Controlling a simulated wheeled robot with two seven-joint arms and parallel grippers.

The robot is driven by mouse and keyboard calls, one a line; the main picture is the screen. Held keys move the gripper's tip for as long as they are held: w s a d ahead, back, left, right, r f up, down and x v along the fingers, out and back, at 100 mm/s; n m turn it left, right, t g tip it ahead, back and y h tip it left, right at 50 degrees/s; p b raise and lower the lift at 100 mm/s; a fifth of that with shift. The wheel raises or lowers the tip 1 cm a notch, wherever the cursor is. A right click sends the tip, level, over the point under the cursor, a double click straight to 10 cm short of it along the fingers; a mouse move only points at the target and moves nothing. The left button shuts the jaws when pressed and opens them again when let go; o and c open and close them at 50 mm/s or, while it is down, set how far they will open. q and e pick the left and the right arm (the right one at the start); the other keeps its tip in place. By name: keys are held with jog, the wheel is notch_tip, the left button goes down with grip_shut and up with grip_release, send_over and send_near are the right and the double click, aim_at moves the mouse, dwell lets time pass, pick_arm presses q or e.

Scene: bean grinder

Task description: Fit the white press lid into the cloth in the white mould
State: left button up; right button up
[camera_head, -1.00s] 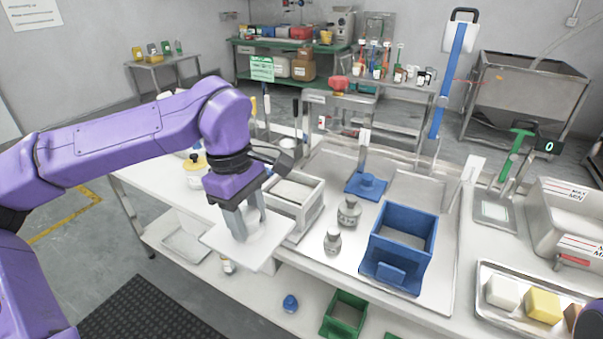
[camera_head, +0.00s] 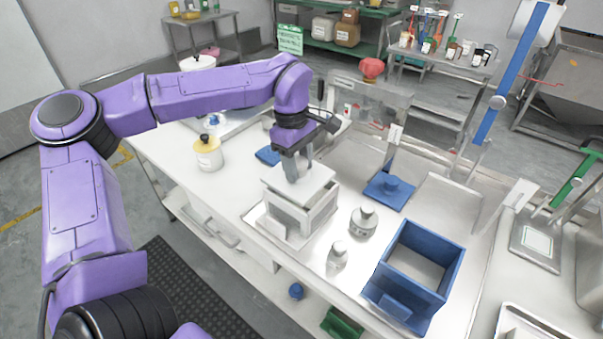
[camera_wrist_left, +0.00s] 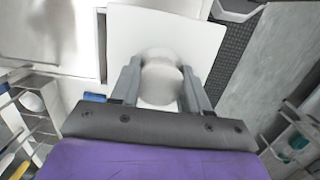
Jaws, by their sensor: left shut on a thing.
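My left gripper (camera_head: 296,172) is shut on the round knob (camera_wrist_left: 162,78) of the white press lid (camera_head: 312,180). The lid's square plate also shows in the left wrist view (camera_wrist_left: 180,30), beyond the fingers. In the head view the lid overlaps the top of the white mould (camera_head: 292,221), which stands on the table at the tray's left end. The lid looks roughly level and hides the mould's opening. I cannot tell how large the gap between them is. The cloth is hidden in the head view. My right gripper is out of view.
A blue mould (camera_head: 415,270) and a blue lid (camera_head: 389,192) stand to the right. A yellow-lidded jar (camera_head: 208,152) stands left on the white table. Bare tabletop lies left of the white mould.

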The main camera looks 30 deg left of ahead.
aim_at(303, 169)
pick_arm(q)
jog(key=w+f, duration=0.1)
jog(key=w+a+f, duration=0.1)
jog(key=f, duration=0.1)
jog(key=w+f, duration=0.2)
jog(key=shift+a+p, duration=0.25)
jog(key=shift+p, duration=0.1)
notch_tip(303, 169, down, 3)
jog(key=shift+a+f, duration=0.15)
jog(key=shift+w+f, duration=0.15)
jog(key=shift+f, duration=0.1)
jog(key=o, duration=1.2)
jog(key=shift+f, duration=0.1)
jog(key=shift+c, duration=0.2)
jog(key=r, duration=0.4)
jog(key=a+r, duration=0.1)
jog(key=r, duration=0.3)
jog(key=r+b, duration=0.1)
jog(key=r, duration=0.3)
jog(key=shift+a+r, duration=0.15)
jog(key=shift+a, duration=0.1)
